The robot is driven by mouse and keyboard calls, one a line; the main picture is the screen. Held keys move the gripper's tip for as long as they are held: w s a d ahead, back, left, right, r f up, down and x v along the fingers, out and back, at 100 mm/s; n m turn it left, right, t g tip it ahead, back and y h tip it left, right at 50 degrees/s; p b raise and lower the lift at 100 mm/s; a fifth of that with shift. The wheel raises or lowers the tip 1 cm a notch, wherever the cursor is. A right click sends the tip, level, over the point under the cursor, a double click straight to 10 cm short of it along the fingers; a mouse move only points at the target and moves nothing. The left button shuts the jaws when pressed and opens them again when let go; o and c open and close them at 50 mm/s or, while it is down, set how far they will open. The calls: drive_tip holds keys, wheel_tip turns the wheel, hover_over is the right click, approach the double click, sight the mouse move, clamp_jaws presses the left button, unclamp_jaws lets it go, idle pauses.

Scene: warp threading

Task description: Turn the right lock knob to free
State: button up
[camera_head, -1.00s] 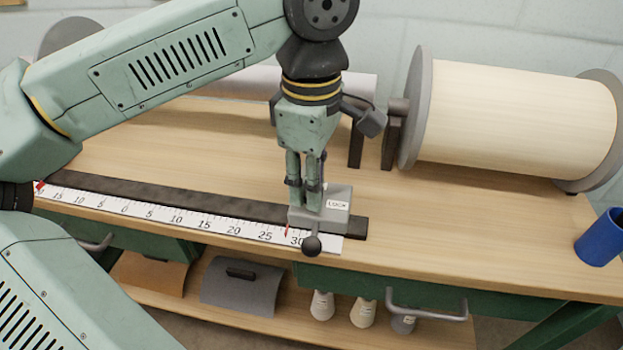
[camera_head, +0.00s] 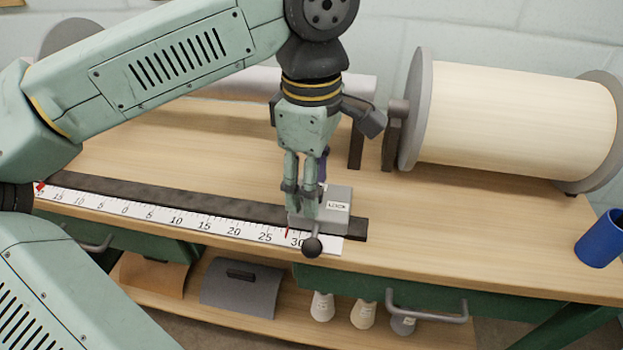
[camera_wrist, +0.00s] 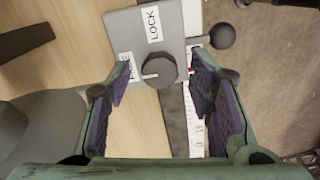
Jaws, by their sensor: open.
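The right lock knob (camera_wrist: 158,70) is a dark round knob on a grey block (camera_wrist: 120,22). The block also shows in the head view (camera_head: 338,194), at the right end of the scale. A white LOCK label (camera_wrist: 152,23) is above the knob in the wrist view. A second label (camera_wrist: 132,62), partly hidden, is at its left. A pale line on the knob points left, toward that second label. My gripper (camera_wrist: 161,85) is open, with one finger on each side of the knob and gaps visible. In the head view my gripper (camera_head: 303,205) is over the block and hides the knob.
A ball-ended lever (camera_head: 312,246) sticks out from the block's front. A white scale (camera_head: 180,222) and dark rail (camera_head: 170,200) run left along the bench. A large cream roll (camera_head: 515,115) stands behind right, and a blue cup (camera_head: 599,240) is at the right edge.

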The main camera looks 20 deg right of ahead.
wheel_tip(320, 180, up, 12)
idle(0.4)
idle(0.3)
